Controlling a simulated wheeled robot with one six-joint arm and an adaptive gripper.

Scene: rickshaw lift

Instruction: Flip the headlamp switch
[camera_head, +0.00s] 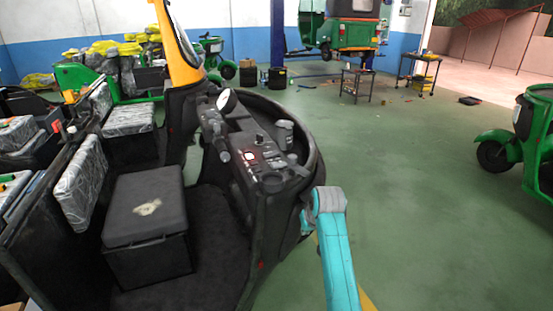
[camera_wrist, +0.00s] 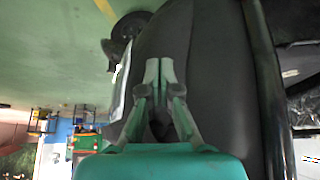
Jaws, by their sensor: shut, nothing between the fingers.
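The dark dashboard (camera_head: 272,178) of the open rickshaw is in the middle of the head view. It carries several small knobs and switches, with a small bright reddish-white spot (camera_head: 250,156) among them. I cannot tell which one is the headlamp switch. My turquoise arm stands right of the dashboard in the head view, and my gripper cannot be made out there. In the wrist view my gripper (camera_wrist: 159,70) is shut and empty, its fingertips in front of a dark, smooth body panel (camera_wrist: 205,75). No switch can be made out in the wrist view.
A black seat box (camera_head: 146,215) and a yellow-and-black pillar (camera_head: 178,50) belong to the rickshaw. A green rickshaw (camera_head: 537,140) stands at the right edge. Small carts (camera_head: 357,82) stand farther back. The green floor (camera_head: 420,210) right of my arm is clear.

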